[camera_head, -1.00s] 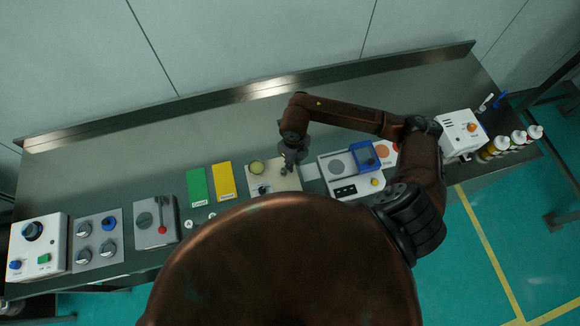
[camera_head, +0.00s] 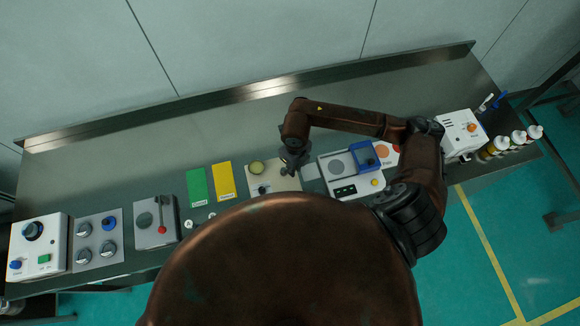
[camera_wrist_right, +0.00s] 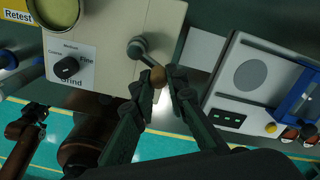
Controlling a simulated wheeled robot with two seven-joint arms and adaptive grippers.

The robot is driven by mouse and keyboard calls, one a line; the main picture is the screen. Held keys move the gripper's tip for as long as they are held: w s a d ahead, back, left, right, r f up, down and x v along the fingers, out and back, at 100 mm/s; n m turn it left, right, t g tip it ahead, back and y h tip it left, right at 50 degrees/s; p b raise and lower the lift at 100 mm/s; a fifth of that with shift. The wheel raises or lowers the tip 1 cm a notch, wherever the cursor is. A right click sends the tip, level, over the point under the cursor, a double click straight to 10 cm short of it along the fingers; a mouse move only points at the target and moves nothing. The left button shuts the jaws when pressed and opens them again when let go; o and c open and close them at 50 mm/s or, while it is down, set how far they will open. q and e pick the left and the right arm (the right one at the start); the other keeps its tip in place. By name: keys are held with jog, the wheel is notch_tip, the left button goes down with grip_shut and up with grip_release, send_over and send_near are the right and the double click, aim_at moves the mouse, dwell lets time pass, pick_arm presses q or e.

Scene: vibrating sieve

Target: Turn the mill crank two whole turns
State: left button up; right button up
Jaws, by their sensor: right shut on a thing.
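The mill is a beige box (camera_head: 282,184) at the middle of the bench, with a round greenish hopper (camera_head: 257,167) on top and a black dial. In the right wrist view its face (camera_wrist_right: 112,20) carries the dial (camera_wrist_right: 66,67), labelled Coarse, Medium, Fine and Grind. The grey crank (camera_wrist_right: 138,48) ends in a brown knob (camera_wrist_right: 158,74). My right gripper (camera_wrist_right: 160,84) is shut on the knob, one finger on each side. In the head view my right gripper (camera_head: 290,166) is small and dark over the mill's right side. My left gripper is not in view.
Right of the mill stands a white device with a blue-framed part (camera_head: 364,156). The bench behind the devices is clear.

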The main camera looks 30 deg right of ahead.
jog(key=shift+w+a+r, duration=0.1)
jog(key=shift+a, duration=0.05)
jog(key=shift+s+a, duration=0.6)
jog(key=shift+a, duration=0.05)
jog(key=shift+c, duration=0.2)
jog(key=shift+s+a, duration=0.3)
jog(key=shift+a, duration=0.55)
jog(key=shift+o, duration=0.2)
jog(key=shift+a, duration=0.1)
jog(key=shift+a+b, duration=0.4)
jog(key=shift+a, duration=0.35)
jog(key=shift+f, duration=0.2)
jog(key=shift+c, duration=0.2)
jog(key=shift+o, duration=0.2)
jog(key=shift+w+a, duration=0.1)
jog(key=shift+w, duration=0.05)
